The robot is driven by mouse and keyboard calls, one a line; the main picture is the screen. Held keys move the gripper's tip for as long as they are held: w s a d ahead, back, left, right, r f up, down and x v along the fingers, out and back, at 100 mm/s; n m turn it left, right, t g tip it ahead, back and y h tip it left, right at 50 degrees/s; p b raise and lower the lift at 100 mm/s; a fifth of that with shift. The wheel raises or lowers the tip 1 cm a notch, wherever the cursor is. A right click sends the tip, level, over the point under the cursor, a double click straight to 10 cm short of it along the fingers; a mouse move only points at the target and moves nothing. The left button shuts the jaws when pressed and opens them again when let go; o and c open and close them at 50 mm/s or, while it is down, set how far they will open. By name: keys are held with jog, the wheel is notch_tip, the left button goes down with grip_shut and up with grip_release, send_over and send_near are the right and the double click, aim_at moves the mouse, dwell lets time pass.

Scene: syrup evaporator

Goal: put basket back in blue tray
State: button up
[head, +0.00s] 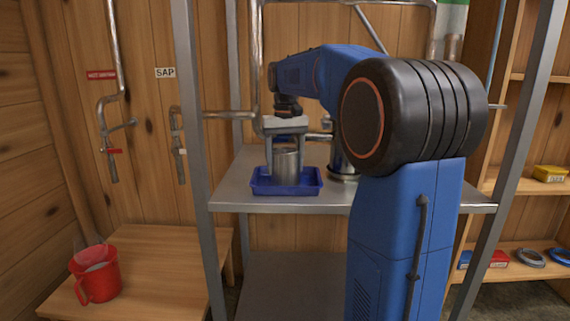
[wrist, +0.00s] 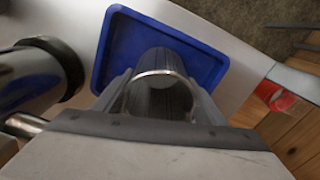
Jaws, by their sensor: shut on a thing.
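The basket is a grey metal cylinder (head: 288,164) that stands upright at the blue tray in the head view. In the wrist view the basket (wrist: 160,88) shows its round rim between the fingers, over the tray. My gripper (head: 285,150) points down and is shut on the basket; its fingers also show in the wrist view (wrist: 160,100). The blue tray (head: 287,189) lies on the steel shelf and also shows in the wrist view (wrist: 120,50). Whether the basket's base touches the tray floor I cannot tell.
A metal cylindrical vessel (head: 344,165) stands right of the tray, close by; it also shows in the wrist view (wrist: 30,75). The steel shelf (head: 240,180) has upright posts and pipes around it. A red jug (head: 97,274) stands on a lower wooden table at left.

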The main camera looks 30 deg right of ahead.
aim_at(285, 151)
jog(key=shift+f, duration=0.1)
jog(key=o, duration=1.5)
notch_tip(285, 151, up, 12)
jog(key=shift+r, duration=0.1)
jog(key=s+a+f+n+t, duration=0.1)
jog(key=s+a+f, duration=0.4)
jog(key=s+f, duration=0.5)
jog(key=s+a+f+n+t, duration=0.1)
jog(key=s+a+f, duration=0.4)
jog(key=s+f, duration=0.5)
jog(key=s+a+f+n+t, duration=0.1)
jog(key=s+a+f, duration=0.4)
jog(key=s+f, duration=0.5)
jog(key=shift+a+n+t, duration=0.4)
jog(key=shift+t, duration=0.5)
